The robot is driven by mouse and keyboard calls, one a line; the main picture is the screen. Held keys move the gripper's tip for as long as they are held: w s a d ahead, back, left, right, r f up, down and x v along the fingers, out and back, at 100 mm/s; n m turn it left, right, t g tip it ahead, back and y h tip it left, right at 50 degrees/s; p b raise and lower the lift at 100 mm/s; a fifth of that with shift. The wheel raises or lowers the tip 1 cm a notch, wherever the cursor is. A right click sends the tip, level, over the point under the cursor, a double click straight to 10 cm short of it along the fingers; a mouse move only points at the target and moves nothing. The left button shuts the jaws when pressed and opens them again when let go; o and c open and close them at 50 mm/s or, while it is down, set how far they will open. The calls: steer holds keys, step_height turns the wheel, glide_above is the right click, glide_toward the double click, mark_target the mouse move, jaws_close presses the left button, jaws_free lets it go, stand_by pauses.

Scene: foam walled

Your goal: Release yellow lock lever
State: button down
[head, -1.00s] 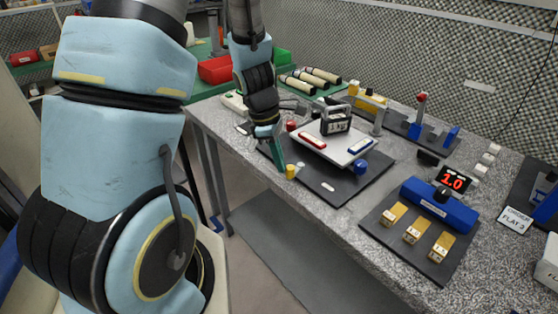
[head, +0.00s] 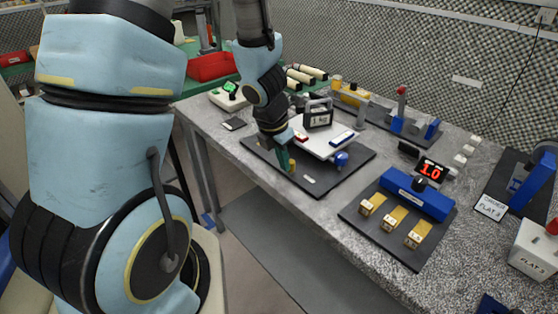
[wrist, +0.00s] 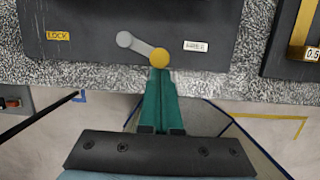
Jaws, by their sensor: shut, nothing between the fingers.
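The lock lever shows in the wrist view as a grey arm (wrist: 136,46) with a round yellow knob (wrist: 159,57) at its near end. It lies at a slant on a dark base plate (wrist: 95,65), close to the plate's near edge. My gripper (wrist: 160,73) is shut, with its green fingers together and empty. Its tips are right at the near side of the knob; I cannot tell whether they touch. In the head view the yellow knob (head: 292,165) is partly hidden beside the green fingers (head: 284,162).
A yellow LOCK label (wrist: 58,36) is left of the lever and a white label (wrist: 195,46) right. A light raised plate (head: 325,146) with a black-handled block (head: 318,117) stands behind. A blue fixture (head: 415,195) is to the right. Open floor lies before the table edge.

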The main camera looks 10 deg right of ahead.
steer(key=shift+s+d+p, duration=0.1)
steer(key=shift+d+p, duration=0.2)
steer(key=shift+d, duration=0.8)
